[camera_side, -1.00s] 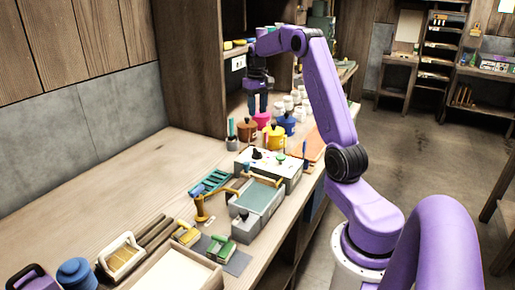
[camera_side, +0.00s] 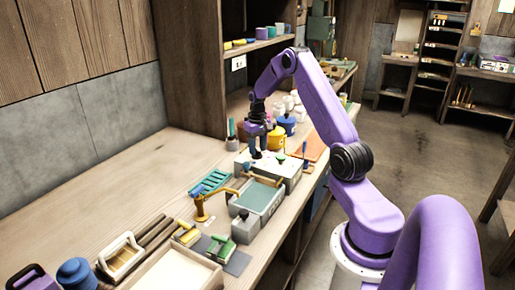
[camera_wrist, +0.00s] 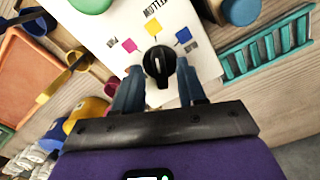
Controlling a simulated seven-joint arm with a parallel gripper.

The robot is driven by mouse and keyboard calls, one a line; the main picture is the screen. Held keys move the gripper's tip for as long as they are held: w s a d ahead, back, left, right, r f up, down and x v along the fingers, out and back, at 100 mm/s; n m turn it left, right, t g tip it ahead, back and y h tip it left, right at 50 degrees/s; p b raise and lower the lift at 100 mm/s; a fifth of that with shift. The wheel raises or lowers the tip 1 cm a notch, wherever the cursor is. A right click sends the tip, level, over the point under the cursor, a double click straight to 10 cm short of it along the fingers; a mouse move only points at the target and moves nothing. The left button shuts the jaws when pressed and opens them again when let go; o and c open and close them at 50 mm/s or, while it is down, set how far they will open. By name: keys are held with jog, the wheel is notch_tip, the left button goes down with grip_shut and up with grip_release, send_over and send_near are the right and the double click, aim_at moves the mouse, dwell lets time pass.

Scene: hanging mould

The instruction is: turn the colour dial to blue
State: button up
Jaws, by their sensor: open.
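The colour dial (camera_wrist: 158,68) is a black knob with a white line on a white panel (camera_wrist: 120,62) in the wrist view. Pink (camera_wrist: 129,45), yellow (camera_wrist: 153,28) and blue (camera_wrist: 183,35) squares lie in an arc beyond it. The white line points roughly towards the yellow square. My gripper (camera_wrist: 157,80) is open, with one finger on each side of the dial; I cannot tell whether they touch it. In the side view my gripper (camera_side: 257,145) is low over the white box (camera_side: 287,172), and it partly hides the dial.
A green knob (camera_side: 280,157) stands on the same box. A grey tray with a teal surface (camera_side: 258,197) and a teal rack (camera_side: 213,181) are nearby. Yellow (camera_side: 277,138) and blue (camera_side: 288,122) pots stand behind. The bench (camera_side: 110,180) at left is clear.

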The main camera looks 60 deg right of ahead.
jog(key=shift+f, duration=0.25)
grip_shut()
jog(key=shift+m, duration=0.3)
jog(key=m, duration=0.4)
jog(key=shift+a, duration=0.1)
jog(key=shift+w+m, duration=0.1)
jog(key=shift+m, duration=2.6)
